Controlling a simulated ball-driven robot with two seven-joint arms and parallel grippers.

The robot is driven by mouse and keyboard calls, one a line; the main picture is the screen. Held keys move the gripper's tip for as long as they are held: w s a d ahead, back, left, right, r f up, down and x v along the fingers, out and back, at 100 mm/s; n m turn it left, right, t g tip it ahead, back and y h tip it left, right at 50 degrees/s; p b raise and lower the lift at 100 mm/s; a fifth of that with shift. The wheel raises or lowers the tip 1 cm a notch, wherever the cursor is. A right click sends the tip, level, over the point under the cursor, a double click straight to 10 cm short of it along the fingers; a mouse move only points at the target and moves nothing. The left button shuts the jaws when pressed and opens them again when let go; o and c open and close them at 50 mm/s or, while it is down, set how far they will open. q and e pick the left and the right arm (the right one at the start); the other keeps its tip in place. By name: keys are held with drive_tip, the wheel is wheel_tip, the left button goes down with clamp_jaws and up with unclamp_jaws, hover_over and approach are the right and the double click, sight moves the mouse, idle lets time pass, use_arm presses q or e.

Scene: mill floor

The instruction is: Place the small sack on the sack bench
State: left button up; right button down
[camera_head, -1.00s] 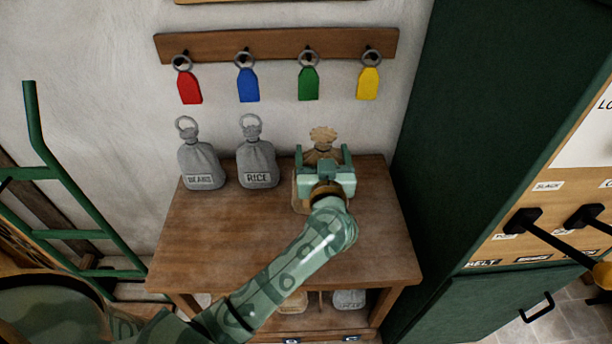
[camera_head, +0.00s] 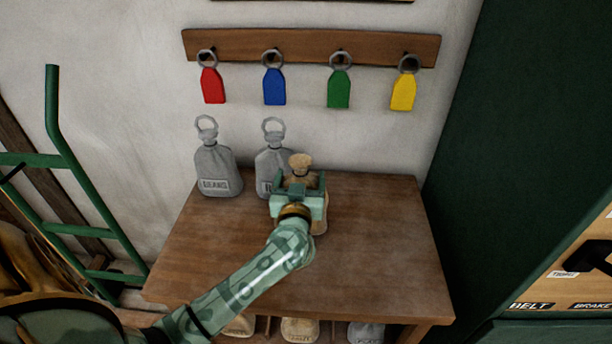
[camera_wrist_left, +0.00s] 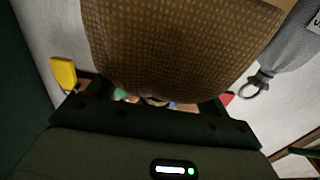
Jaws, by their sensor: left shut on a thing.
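The small tan sack (camera_head: 301,164) is in my left gripper (camera_head: 298,183), which is shut on it. Its tied top shows above the jaws, and part of its body shows below them; the rest is hidden. The sack's brown weave (camera_wrist_left: 180,50) fills the top middle of the left wrist view. The wooden sack bench (camera_head: 375,245) stands against the wall. The held sack is over its back half, in front of the grey rice sack; I cannot tell whether it touches the top. My right gripper is not in view.
A grey beans sack (camera_head: 217,172) and a grey rice sack (camera_head: 265,176) stand at the back left of the bench. More sacks sit below. Coloured tags hang above. A dark green cabinet (camera_head: 520,150) is at right. The bench's right half is clear.

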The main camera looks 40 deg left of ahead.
use_arm(q)
drive_tip(key=shift+w+f, duration=0.1)
drive_tip(key=shift+f, duration=0.5)
drive_tip(key=shift+r, duration=0.2)
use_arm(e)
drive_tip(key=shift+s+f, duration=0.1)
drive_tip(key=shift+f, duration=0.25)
use_arm(q)
drive_tip(key=o, duration=2)
drive_tip(key=shift+f, duration=0.2)
drive_tip(key=shift+r, duration=0.1)
drive_tip(key=shift+s+d, duration=0.25)
drive_tip(key=shift+s, duration=0.15)
drive_tip(key=shift+p+v, duration=2.05)
drive_tip(key=shift+v, duration=3.65)
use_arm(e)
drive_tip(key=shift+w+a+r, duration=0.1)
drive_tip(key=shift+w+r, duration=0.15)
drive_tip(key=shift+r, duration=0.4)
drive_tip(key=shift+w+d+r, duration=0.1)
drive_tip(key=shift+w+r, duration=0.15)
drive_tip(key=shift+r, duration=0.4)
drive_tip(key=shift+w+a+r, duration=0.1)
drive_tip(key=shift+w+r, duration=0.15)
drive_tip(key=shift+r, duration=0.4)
